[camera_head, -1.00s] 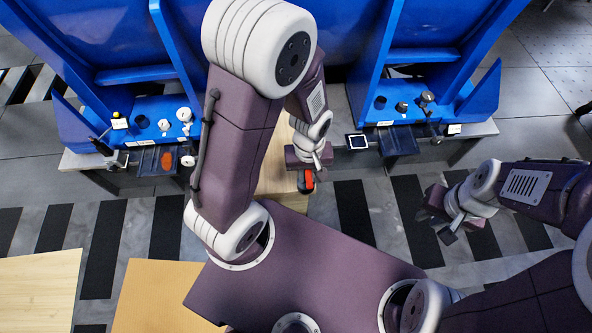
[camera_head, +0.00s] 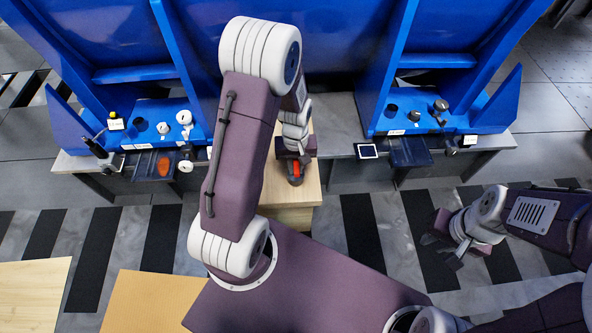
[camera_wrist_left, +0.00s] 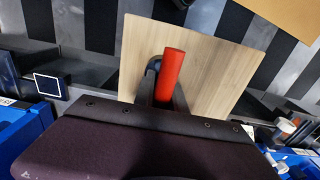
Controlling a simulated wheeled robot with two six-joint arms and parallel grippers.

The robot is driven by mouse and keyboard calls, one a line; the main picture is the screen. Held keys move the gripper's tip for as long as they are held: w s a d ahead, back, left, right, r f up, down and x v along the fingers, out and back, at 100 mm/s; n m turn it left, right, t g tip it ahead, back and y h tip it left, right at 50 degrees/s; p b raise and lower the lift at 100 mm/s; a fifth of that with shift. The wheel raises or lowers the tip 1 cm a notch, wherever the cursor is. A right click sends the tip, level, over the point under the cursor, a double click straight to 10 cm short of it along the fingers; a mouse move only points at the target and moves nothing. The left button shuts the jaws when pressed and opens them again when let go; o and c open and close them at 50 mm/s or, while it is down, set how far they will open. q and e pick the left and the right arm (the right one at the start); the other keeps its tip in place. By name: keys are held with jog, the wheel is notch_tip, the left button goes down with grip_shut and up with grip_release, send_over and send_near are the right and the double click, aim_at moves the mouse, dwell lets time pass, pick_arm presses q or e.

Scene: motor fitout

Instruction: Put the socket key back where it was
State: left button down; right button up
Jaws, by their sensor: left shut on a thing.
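The socket key, seen as a red handle (camera_head: 296,170) with a dark part below it, is in my left gripper (camera_head: 295,162), which is shut on it. The gripper is over the small wooden top (camera_head: 309,188) in the head view. In the left wrist view the red handle (camera_wrist_left: 172,70) stands out between the dark fingers, in front of the pale wooden surface (camera_wrist_left: 215,75). I cannot tell whether the key touches the wood. My right gripper (camera_head: 448,250) is over the striped floor at the right, away from the key; its jaws are too small to judge.
Blue stations stand behind on both sides, with a left tray (camera_head: 150,164) holding an orange piece and a right tray (camera_head: 411,152). A black-and-white square plate (camera_head: 368,151) lies beside the right tray. Two more wooden surfaces are at front left.

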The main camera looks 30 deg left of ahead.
pick_arm(q)
jog(key=shift+f, duration=0.3)
jog(key=c, duration=1.4)
grip_release()
jog(key=shift+o, duration=0.2)
notch_tip(320, 180, up, 12)
jog(key=p, duration=0.7)
jog(key=shift+r, duration=0.2)
jog(key=s+d+r+m+t, duration=0.1)
jog(key=s+d+r+m, duration=0.3)
jog(key=s+m, duration=0.2)
jog(key=shift+s+d+r, duration=0.2)
jog(key=shift+s+d, duration=0.2)
jog(key=shift+s, duration=0.75)
jog(key=shift+r, duration=0.1)
